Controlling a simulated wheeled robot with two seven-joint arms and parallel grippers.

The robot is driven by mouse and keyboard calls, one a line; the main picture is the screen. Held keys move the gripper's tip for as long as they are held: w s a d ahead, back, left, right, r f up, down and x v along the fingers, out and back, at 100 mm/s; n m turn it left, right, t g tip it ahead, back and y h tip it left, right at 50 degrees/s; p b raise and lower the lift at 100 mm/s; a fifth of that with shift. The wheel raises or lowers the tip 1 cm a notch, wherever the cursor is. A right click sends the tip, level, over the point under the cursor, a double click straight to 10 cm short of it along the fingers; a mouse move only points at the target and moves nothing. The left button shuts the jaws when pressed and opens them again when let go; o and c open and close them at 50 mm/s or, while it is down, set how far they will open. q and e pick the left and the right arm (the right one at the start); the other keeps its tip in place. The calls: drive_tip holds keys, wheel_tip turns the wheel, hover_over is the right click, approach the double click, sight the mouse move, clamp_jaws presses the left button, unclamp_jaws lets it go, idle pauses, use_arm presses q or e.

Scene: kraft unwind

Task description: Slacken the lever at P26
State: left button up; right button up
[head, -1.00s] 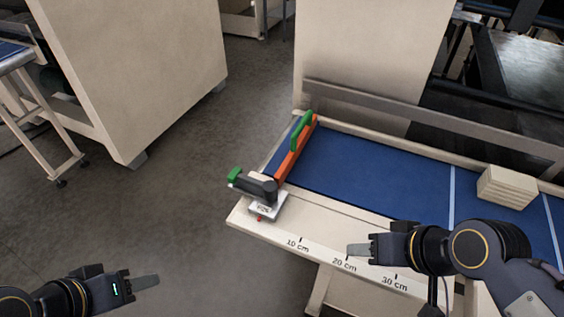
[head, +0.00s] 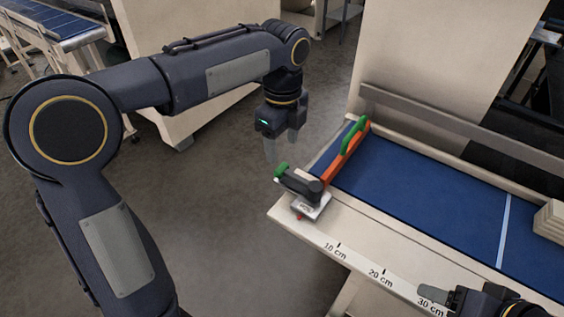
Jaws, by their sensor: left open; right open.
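The lever (head: 298,182) is a dark handle with a green tip (head: 281,170), on a small silver clamp base at the near left corner of the table. A label plate (head: 309,207) sits on that base, but its text is too small to read. My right gripper (head: 432,295) is at the table's front edge near the 30 cm mark, partly cut off by the frame.
A pale stacked block (head: 549,221) lies at the right. A metal bar (head: 450,128) runs along the back. Open floor lies left of the table.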

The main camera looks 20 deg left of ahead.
sight(282, 168)
use_arm(q)
wheel_tip(282, 168, down, 7)
drive_tip(key=shift+r, duration=0.2)
drive_tip(key=shift+s, duration=0.1)
clamp_jaws()
idle(0.4)
